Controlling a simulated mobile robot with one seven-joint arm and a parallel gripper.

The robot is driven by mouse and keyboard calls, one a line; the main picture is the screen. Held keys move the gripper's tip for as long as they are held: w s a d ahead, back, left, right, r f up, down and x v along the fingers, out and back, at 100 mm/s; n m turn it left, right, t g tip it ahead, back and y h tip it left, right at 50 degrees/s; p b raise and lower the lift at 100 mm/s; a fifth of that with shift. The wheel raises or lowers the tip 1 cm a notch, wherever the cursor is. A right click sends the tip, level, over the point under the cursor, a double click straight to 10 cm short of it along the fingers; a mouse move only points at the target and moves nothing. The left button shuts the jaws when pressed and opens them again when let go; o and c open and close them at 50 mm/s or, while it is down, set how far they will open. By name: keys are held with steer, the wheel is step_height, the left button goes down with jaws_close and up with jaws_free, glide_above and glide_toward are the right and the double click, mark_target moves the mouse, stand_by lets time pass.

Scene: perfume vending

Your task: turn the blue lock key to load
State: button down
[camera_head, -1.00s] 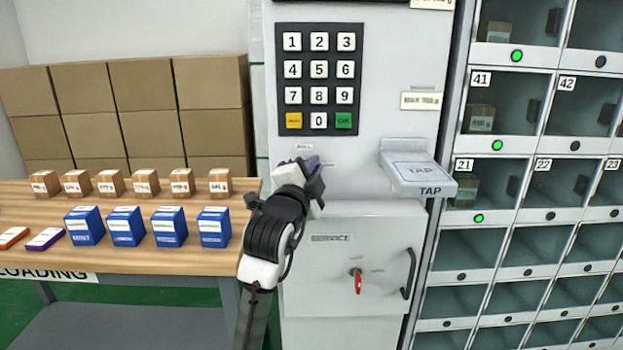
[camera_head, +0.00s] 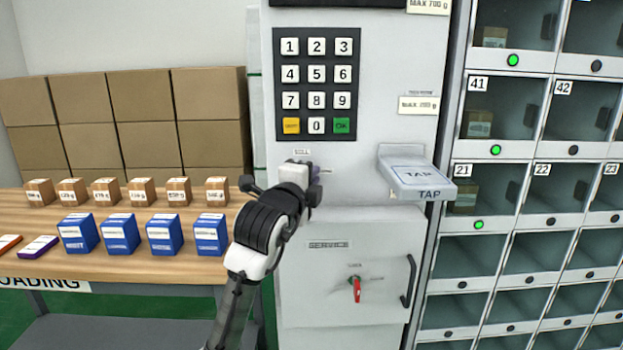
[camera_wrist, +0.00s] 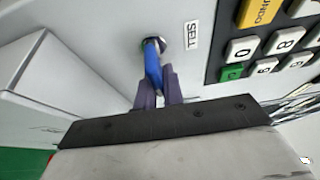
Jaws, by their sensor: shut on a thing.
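The blue lock key (camera_wrist: 153,66) sits in a round metal lock (camera_wrist: 163,43) on the grey machine front in the wrist view. A label reading SELL (camera_wrist: 191,36) is beside the lock. My gripper (camera_wrist: 158,92) has its two purple fingers shut on the key's outer part. In the head view, my gripper (camera_head: 310,175) is at the panel just below the keypad and hides the key. The LOAD label cannot be made out. I cannot tell exactly how far the key is turned.
The keypad (camera_head: 317,85) is just above my gripper. The TAP reader (camera_head: 415,172) juts out to its right. Below are the service door (camera_head: 330,295) with a red key (camera_head: 357,290) and a handle (camera_head: 409,281). A wooden table (camera_head: 130,262) with boxes is at left, glass lockers (camera_head: 505,108) at right.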

steer(key=c, duration=1.5)
jaws_free()
steer(key=b+v, duration=0.1)
steer(key=v, duration=1.3)
